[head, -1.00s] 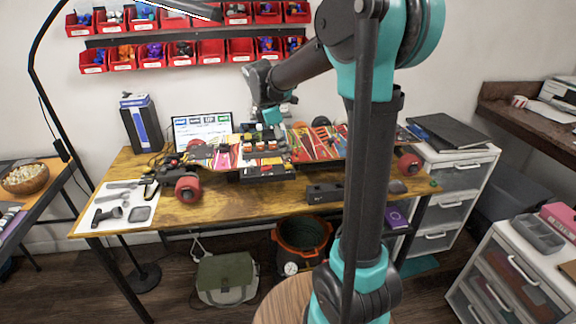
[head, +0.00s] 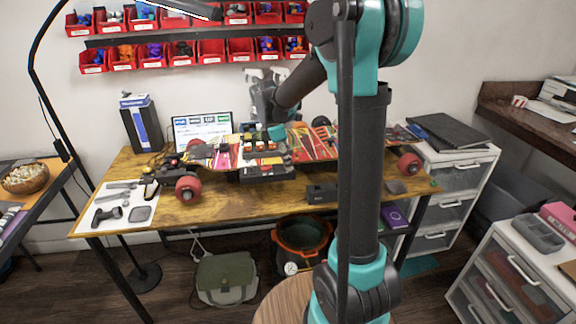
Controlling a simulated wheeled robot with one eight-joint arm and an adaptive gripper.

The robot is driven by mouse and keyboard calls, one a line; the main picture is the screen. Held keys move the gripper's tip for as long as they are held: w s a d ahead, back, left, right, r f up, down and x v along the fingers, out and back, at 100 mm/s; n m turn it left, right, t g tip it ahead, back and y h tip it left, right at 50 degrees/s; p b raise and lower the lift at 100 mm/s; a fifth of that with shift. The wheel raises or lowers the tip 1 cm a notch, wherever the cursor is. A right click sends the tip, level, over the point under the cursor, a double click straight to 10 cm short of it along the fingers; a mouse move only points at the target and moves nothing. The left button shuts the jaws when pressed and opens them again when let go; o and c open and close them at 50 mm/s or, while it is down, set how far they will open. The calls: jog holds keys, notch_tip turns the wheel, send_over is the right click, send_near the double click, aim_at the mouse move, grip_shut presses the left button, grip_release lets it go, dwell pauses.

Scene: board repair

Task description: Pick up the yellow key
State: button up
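A long skateboard-like board (head: 312,143) with red wheels rests across the wooden desk, carrying colourful parts. Near its middle is a block of small dark, white, red and yellow pieces (head: 262,147). Yellow patches show there, but they are too small for me to pick out the yellow key with certainty. My gripper (head: 266,76) is at the end of the arm, behind and above this block, against the white wall. It is small and partly hidden by my own arm, so its finger opening is unclear. I see nothing clearly held.
A monitor (head: 203,128) and a blue-black box (head: 141,123) stand behind the board at left. A white tool mat (head: 112,216) lies at the desk's left. Red bins (head: 210,50) hang on the wall above. A lamp pole (head: 36,95) rises at left. The desk's front strip is mostly clear.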

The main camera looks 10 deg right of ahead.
grip_shut()
jog(key=shift+r, duration=0.1)
notch_tip(320, 180, up, 20)
dwell(0.6)
